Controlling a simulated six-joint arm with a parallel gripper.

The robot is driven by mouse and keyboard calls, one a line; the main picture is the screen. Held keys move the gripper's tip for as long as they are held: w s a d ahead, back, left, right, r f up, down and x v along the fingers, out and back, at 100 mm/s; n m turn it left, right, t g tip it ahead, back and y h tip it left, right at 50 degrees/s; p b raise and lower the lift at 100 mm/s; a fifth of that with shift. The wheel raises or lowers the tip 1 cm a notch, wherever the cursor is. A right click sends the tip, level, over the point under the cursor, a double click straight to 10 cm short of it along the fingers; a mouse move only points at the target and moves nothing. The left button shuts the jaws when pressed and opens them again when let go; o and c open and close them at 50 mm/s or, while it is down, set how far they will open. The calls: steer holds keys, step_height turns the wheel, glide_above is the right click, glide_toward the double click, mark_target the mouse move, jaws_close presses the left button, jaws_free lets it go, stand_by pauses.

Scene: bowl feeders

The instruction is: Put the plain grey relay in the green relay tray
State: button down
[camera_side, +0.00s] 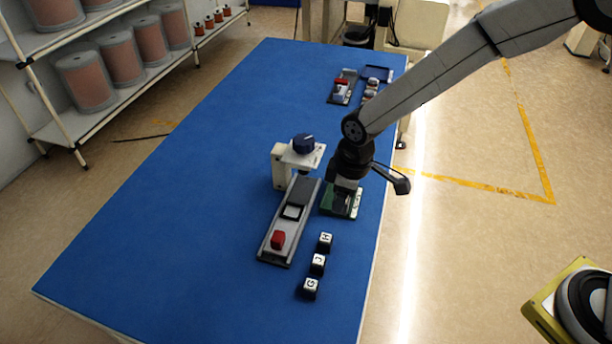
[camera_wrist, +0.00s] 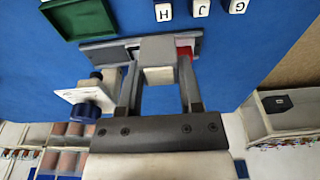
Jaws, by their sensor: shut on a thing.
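My gripper (camera_wrist: 160,72) is shut on the plain grey relay (camera_wrist: 158,50), a light grey block between its two fingers in the wrist view. The green relay tray (camera_wrist: 90,31) lies at the upper left of that view, apart from the held relay, and looks empty where it shows. In the side view my gripper (camera_side: 345,190) overlaps the green tray (camera_side: 327,204) and hides part of it. The relay is hard to make out there, and its height above the tray cannot be told.
A grey feeder track (camera_side: 270,247) with a red piece (camera_side: 278,239) lies left of the tray. A stand with a blue knob (camera_side: 303,144) rises behind it. Several lettered cubes (camera_side: 318,264) sit in front. More trays (camera_side: 343,88) lie at the far end. The table's left is clear.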

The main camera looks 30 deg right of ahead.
steer(key=s+d+f, duration=0.1)
steer(key=s+d, duration=0.2)
steer(key=d, duration=0.6)
steer(key=w+f, duration=0.3)
steer(key=w, duration=0.1)
steer(key=w+a+f, duration=0.1)
steer(key=w+f, duration=0.1)
steer(key=w, duration=0.2)
steer(key=w+f, duration=0.3)
steer(key=w, duration=0.1)
steer(key=shift+w+a+f, duration=0.25)
steer(key=shift+a+f, duration=0.05)
steer(key=shift+a, duration=0.1)
steer(key=shift+w+a+f, duration=0.1)
steer(key=shift+w+f, duration=0.4)
steer(key=shift+f, duration=0.1)
steer(key=shift+w+f, duration=0.2)
steer(key=shift+f, duration=1.5)
steer(key=shift+f, duration=0.1)
